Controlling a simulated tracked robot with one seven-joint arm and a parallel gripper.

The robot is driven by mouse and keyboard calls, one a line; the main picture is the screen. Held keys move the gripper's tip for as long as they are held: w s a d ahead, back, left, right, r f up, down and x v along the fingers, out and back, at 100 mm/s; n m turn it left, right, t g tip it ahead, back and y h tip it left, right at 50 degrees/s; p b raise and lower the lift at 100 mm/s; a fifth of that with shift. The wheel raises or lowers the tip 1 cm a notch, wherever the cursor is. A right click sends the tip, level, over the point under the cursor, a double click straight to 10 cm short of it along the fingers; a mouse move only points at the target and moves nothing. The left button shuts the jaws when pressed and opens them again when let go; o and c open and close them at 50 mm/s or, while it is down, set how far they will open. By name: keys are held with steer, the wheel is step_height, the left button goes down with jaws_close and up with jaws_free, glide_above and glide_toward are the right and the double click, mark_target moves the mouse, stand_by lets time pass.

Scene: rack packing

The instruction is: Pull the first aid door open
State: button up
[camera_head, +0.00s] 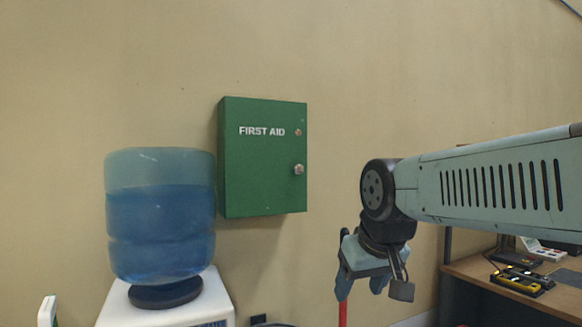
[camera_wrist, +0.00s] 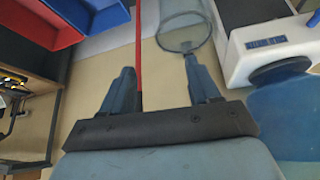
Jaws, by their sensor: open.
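The green first aid cabinet (camera_head: 260,180) hangs on the wall, left of centre in the head view. Its door looks closed flush, with a small metal knob (camera_head: 299,169) on the right side and a lock-like fitting above it. My gripper (camera_head: 363,288) points downward, to the right of and below the cabinet, apart from it. Its two fingers are spread with nothing held between them. In the wrist view my gripper (camera_wrist: 160,68) shows open and the cabinet is out of sight.
A white water cooler (camera_head: 170,312) with a blue bottle (camera_head: 160,215) stands left, below and beside the cabinet. A red pole (camera_head: 342,313) is near my gripper. A workbench (camera_head: 520,295) with tools is at right. Blue and red bins (camera_wrist: 90,15) show in the wrist view.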

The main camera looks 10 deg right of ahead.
steer(key=w+r+n+t, duration=0.1)
steer(key=w+r+t, duration=0.1)
steer(key=w+r, duration=1.35)
steer(key=n+t, duration=0.1)
steer(key=n, duration=0.1)
glide_toward(298, 166)
steer(key=x, duration=0.9)
steer(key=shift+w+d+f, duration=0.15)
steer(key=shift+w+f, duration=0.05)
steer(key=shift+f, duration=0.05)
jaws_close()
